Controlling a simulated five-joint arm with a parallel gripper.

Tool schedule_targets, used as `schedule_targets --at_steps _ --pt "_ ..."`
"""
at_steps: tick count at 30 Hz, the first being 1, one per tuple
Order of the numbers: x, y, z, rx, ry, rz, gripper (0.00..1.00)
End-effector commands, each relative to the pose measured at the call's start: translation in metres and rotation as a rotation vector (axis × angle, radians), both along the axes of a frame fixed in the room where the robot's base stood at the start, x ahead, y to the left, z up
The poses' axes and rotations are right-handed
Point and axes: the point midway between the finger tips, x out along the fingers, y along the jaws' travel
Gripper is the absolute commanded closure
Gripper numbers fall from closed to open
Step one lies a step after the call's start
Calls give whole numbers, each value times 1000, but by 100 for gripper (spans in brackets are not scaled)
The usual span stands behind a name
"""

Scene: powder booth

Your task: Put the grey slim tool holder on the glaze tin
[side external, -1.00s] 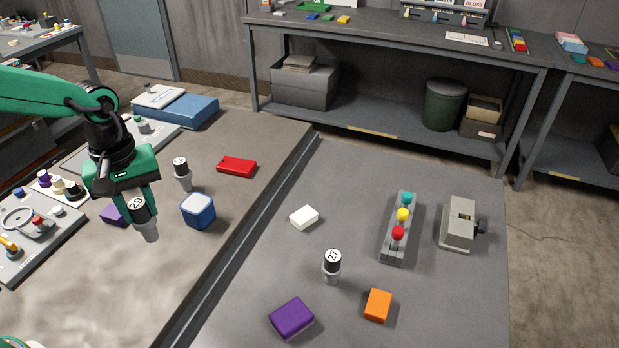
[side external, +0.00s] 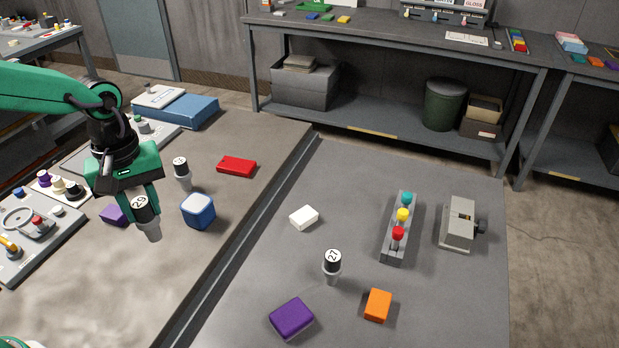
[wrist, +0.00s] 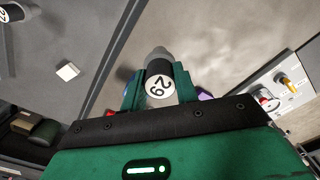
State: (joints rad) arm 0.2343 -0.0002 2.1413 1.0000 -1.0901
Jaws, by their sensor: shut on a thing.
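The holder is held tilted, grey end down, above the brown mat. In the wrist view the holder (wrist: 158,82) sits between the fingers. A blue rounded box with a pale top (side external: 198,211), which may be the glaze tin, stands to the right of the holder, apart from it. A similar smaller-looking holder (side external: 182,174) stands upright behind it. Another, marked 27 (side external: 332,266), stands on the grey mat.
A red block (side external: 236,167) lies farther back. A purple piece (side external: 114,215) is partly behind my gripper. A ridge (side external: 240,240) divides the surfaces. White (side external: 304,217), purple (side external: 292,318) and orange (side external: 378,305) blocks and a knobbed rack (side external: 394,247) are on the right.

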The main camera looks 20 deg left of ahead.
Motion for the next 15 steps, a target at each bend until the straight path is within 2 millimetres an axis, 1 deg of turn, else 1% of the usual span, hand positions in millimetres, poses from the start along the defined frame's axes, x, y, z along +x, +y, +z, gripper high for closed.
schedule_targets --at_steps 8,15 --pt "25 -18 18 -1 -3 -21 100" --pt "55 -42 39 -1 -2 -47 100"
